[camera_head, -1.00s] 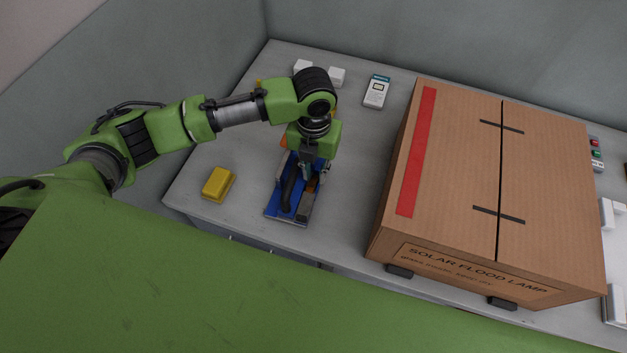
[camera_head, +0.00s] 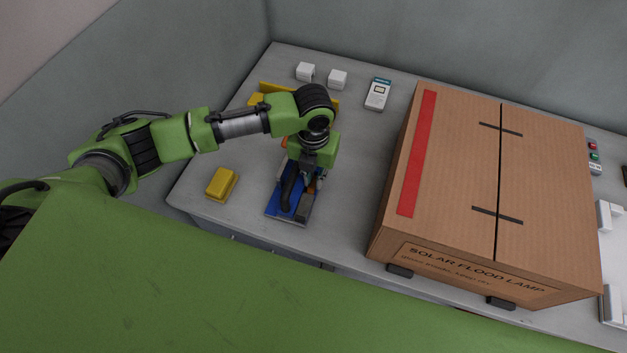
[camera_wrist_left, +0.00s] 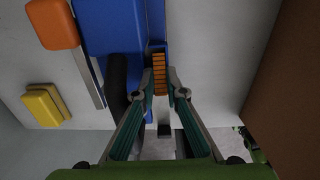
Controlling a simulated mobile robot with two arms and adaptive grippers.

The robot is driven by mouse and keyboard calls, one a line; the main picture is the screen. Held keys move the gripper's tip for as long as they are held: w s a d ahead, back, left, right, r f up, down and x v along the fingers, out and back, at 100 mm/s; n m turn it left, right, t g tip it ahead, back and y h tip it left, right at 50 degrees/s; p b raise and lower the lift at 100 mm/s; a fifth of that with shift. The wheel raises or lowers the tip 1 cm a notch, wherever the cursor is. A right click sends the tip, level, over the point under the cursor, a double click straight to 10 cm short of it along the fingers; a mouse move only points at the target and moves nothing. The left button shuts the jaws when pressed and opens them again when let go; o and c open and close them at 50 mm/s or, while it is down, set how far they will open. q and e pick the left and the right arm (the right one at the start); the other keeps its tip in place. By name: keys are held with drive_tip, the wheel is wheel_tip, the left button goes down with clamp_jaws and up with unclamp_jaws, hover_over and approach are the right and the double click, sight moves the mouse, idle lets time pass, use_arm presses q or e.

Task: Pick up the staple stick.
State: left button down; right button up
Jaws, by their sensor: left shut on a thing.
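The staple stick (camera_wrist_left: 159,75) is a narrow, copper-orange ribbed bar in the left wrist view. It lies between the tips of my left gripper (camera_wrist_left: 160,88), which is shut on it. The stick is at a blue holder (camera_wrist_left: 108,28) with a black curved handle (camera_wrist_left: 117,80) beside it. In the head view the blue holder (camera_head: 274,206) is near the front edge of the table. My left gripper (camera_head: 310,176) points down over it, and its wrist hides most of the fingers and the stick. I cannot tell whether the stick is clear of the holder. My right gripper is not in view.
A large cardboard box (camera_head: 460,170) stands close on the right. A yellow block (camera_head: 222,183) lies to the left. White boxes (camera_head: 337,79) and a handheld meter (camera_head: 377,94) are at the back. Bare table (camera_head: 360,135) shows between the gripper and the box.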

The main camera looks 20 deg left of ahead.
use_arm(q)
drive_tip(key=shift+s+d+f, duration=0.15)
drive_tip(key=shift+s+f, duration=0.25)
drive_tip(key=shift+f, duration=0.1)
drive_tip(key=shift+w+r, duration=0.1)
drive_tip(key=shift+r, duration=0.05)
drive_tip(key=shift+w+d+r+b, duration=0.1)
drive_tip(key=shift+w+r+b, duration=0.15)
drive_tip(key=shift+r, duration=0.25)
drive_tip(key=shift+w+r+b, duration=0.15)
drive_tip(key=shift+r+b, duration=0.2)
drive_tip(key=shift+r, duration=0.15)
drive_tip(key=s+d+r+b, duration=0.1)
drive_tip(key=s+d+r, duration=0.1)
drive_tip(key=s+r, duration=0.8)
drive_tip(key=s, duration=0.4)
drive_tip(key=shift+d+r, duration=0.3)
drive_tip(key=shift+r, duration=0.05)
